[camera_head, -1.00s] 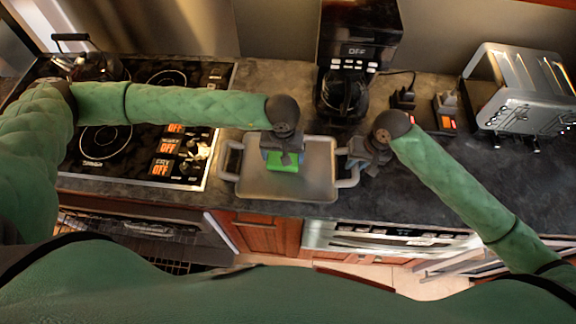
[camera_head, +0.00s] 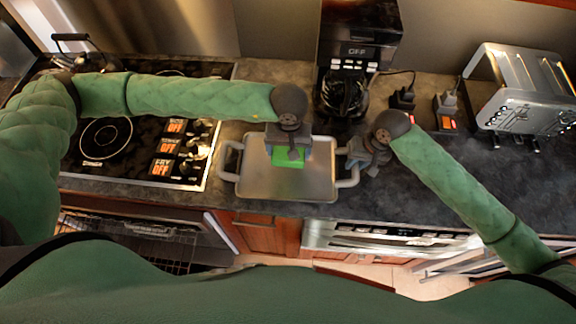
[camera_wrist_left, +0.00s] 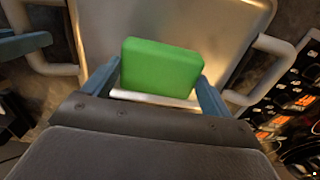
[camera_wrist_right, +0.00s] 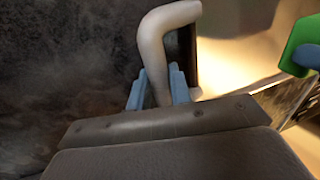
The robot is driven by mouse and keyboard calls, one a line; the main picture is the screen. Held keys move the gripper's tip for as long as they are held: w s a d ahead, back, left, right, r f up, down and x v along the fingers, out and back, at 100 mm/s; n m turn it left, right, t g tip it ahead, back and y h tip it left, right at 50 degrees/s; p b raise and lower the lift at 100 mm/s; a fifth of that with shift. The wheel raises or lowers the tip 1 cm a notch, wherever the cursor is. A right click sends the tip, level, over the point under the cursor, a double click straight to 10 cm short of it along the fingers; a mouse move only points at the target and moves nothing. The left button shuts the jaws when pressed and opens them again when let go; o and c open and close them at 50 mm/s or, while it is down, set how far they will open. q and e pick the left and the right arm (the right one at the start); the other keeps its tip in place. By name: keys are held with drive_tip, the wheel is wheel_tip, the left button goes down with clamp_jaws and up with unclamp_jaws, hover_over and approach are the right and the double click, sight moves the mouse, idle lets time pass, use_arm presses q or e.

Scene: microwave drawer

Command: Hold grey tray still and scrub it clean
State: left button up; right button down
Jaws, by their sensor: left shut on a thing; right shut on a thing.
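The grey tray (camera_head: 258,180) lies on the dark counter, with a light handle on its left and right sides. My left gripper (camera_head: 289,156) is over the middle of the tray, shut on a green sponge (camera_head: 289,161). The left wrist view shows the sponge (camera_wrist_left: 160,68) between its two blue fingers, over the tray surface; whether it touches the tray is hard to tell. My right gripper (camera_head: 362,157) is shut on the tray's right handle (camera_head: 347,182). The right wrist view shows the pale handle (camera_wrist_right: 158,50) between its fingers.
A stove (camera_head: 105,140) with knobs adjoins the tray on the left. A coffee maker (camera_head: 358,50) stands behind the tray, and a toaster (camera_head: 518,88) is at the back right. The counter right of my right forearm is mostly clear.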

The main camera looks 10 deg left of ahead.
use_arm(q)
drive_tip(key=shift+r, duration=0.65)
drive_tip(key=shift+a, duration=0.1)
drive_tip(key=a, duration=0.9)
drive_tip(key=shift+d, duration=0.1)
use_arm(e)
drive_tip(key=c, duration=0.6)
unclamp_jaws()
drive_tip(key=shift+o, duration=0.2)
drive_tip(key=shift+r, duration=0.2)
